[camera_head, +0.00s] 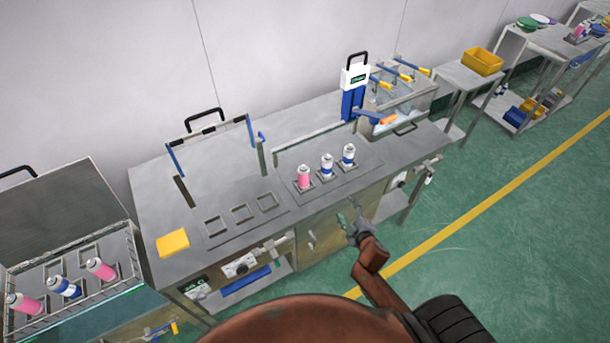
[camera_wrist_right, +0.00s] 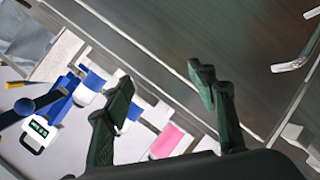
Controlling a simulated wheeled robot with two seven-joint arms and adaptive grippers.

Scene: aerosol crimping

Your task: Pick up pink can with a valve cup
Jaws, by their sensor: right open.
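A pink can (camera_head: 303,178) with a pale top stands upright in the left slot of a three-slot holder on the workbench; at this size I cannot make out its valve cup clearly. It also shows in the right wrist view (camera_wrist_right: 171,140), partly cut off by my gripper body. My right gripper (camera_head: 347,212) is open and empty in front of the bench's front edge, to the right of the pink can and apart from it. Its two dark green fingers are spread in the right wrist view (camera_wrist_right: 162,82). My left gripper is out of view.
Two blue-and-white cans (camera_head: 327,169) (camera_head: 348,155) stand beside the pink can. Three empty slots (camera_head: 242,213) lie to its left, near a yellow block (camera_head: 173,243). A blue-and-white crimping device (camera_head: 354,88) stands behind. A wire-railed tray (camera_head: 139,272) at far left holds more cans.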

